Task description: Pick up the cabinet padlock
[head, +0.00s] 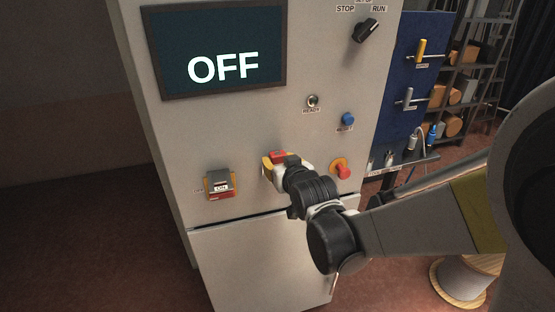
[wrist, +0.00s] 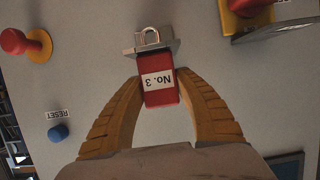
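The cabinet padlock (wrist: 158,90) has a red body with a white "No. 3" label, upside down in the wrist view. Its metal shackle (wrist: 150,36) stands at a grey bracket (wrist: 130,50) on the cabinet front. In the head view the red padlock (head: 278,155) shows at the end of my arm, partly hidden. My gripper (wrist: 162,82) has its two yellow fingers on either side of the red body. Both fingertips appear to touch it, with no clear gap. The gripper also shows in the head view (head: 272,168), where its fingers are mostly hidden.
A red mushroom button (head: 342,171) is right of the padlock. A grey and red switch (head: 220,186) on yellow is to the left. Above are a blue RESET button (head: 348,119), a selector knob (head: 366,31) and a screen (head: 224,52) reading OFF. A blue tool board (head: 408,90) stands right.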

